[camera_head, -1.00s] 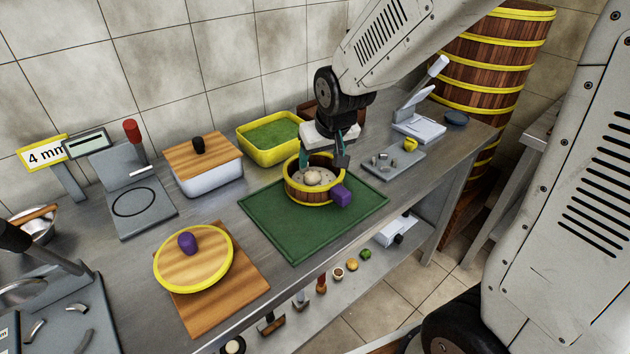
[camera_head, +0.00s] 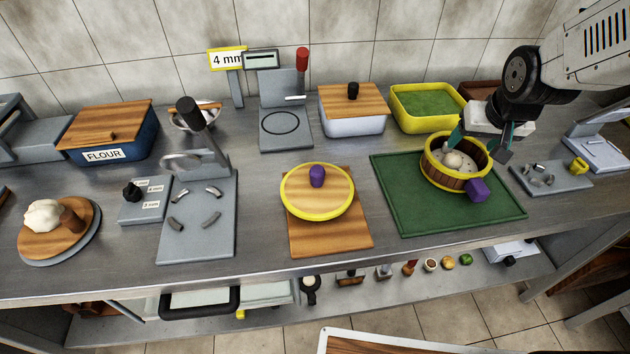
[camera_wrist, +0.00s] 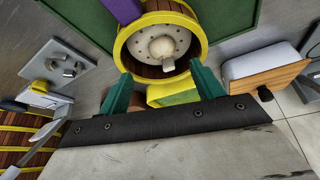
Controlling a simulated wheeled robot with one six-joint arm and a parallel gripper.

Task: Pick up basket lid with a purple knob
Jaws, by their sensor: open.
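The basket lid (camera_head: 330,196) is a round wooden disc with a yellow rim and a purple knob (camera_head: 317,176) at its middle. It lies on a wooden board (camera_head: 325,240) near the front of the counter. My gripper (camera_head: 480,142) is open at the right, above the steamer basket (camera_head: 457,179), well to the right of the lid. In the wrist view, my gripper (camera_wrist: 165,85) has its teal fingers spread near the basket's yellow rim (camera_wrist: 124,45), with nothing between them. The lid is not visible in the wrist view.
The basket, with a purple handle (camera_head: 476,189), stands on a green mat (camera_head: 400,205). Bare counter separates board and press.

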